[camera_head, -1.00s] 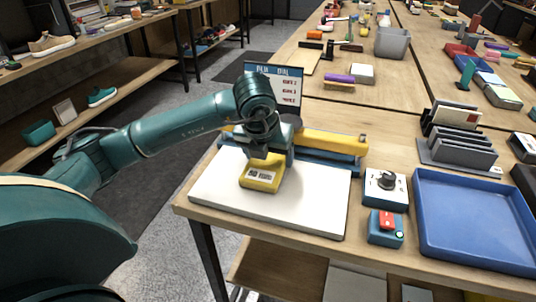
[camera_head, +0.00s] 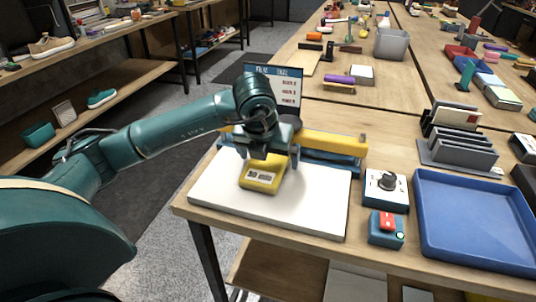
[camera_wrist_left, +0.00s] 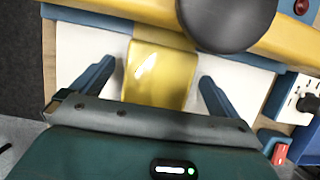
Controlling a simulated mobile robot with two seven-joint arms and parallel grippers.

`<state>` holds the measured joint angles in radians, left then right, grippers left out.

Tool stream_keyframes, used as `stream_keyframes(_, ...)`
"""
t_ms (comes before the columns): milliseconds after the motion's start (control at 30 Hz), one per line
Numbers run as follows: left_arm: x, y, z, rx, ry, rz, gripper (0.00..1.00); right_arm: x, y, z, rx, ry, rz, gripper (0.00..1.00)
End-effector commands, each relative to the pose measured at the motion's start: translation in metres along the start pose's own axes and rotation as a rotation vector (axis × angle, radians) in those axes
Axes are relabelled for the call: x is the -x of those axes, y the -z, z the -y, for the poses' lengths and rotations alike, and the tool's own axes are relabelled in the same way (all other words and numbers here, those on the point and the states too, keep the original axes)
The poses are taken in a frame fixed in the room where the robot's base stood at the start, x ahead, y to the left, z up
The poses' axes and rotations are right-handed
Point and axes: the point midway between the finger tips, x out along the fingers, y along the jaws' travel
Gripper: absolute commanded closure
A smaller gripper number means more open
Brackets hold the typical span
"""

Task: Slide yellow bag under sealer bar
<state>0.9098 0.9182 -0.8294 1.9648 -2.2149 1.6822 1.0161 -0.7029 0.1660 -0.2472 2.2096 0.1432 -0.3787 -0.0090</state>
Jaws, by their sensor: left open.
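The yellow bag (camera_head: 262,176) with a pale label lies flat on the white board (camera_head: 310,207) in the head view. Its far part is hidden by my left gripper. My left gripper (camera_head: 268,160) is open above the bag. In the left wrist view, my left gripper's fingers (camera_wrist_left: 156,88) stand on both sides of the bag (camera_wrist_left: 160,72), apart from it. The yellow sealer bar (camera_head: 335,142) runs across the back of the board, with blue parts below it. The bag's far end meets the bar (camera_wrist_left: 130,12) in the wrist view; how far under it goes cannot be told.
A black round knob (camera_wrist_left: 228,20) sits on the bar. A dial box (camera_head: 386,188) and a red-switch box (camera_head: 386,228) stand right of the board. A blue tray (camera_head: 470,215) lies further right. A sign (camera_head: 285,88) stands behind the bar.

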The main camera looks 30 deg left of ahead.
Motion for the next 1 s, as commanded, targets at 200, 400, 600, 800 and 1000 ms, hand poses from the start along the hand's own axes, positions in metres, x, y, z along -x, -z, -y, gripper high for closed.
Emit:
stream_keyframes(200, 0.0, 0.0, 0.0, 0.0, 0.0, 0.0, 0.0, 0.003, 0.008, -0.001, 0.01, -0.005, -0.026, 0.64)
stream_keyframes(400, 0.034, -0.002, 0.0, -0.002, 0.002, 0.007, 0.0, 0.015, 0.019, -0.003, 0.018, -0.016, -0.056, 0.64)
stream_keyframes(600, 0.083, -0.001, 0.0, -0.001, 0.002, 0.006, 0.0, 0.014, 0.019, -0.001, 0.015, -0.013, -0.047, 0.64)
stream_keyframes(800, 0.117, -0.001, 0.0, 0.001, 0.002, 0.004, 0.0, 0.014, 0.018, 0.0, 0.011, -0.011, -0.037, 0.64)
stream_keyframes(1000, 0.131, 0.0, 0.0, -0.001, -0.001, 0.001, 0.0, 0.013, 0.016, 0.001, 0.009, -0.008, -0.03, 0.64)
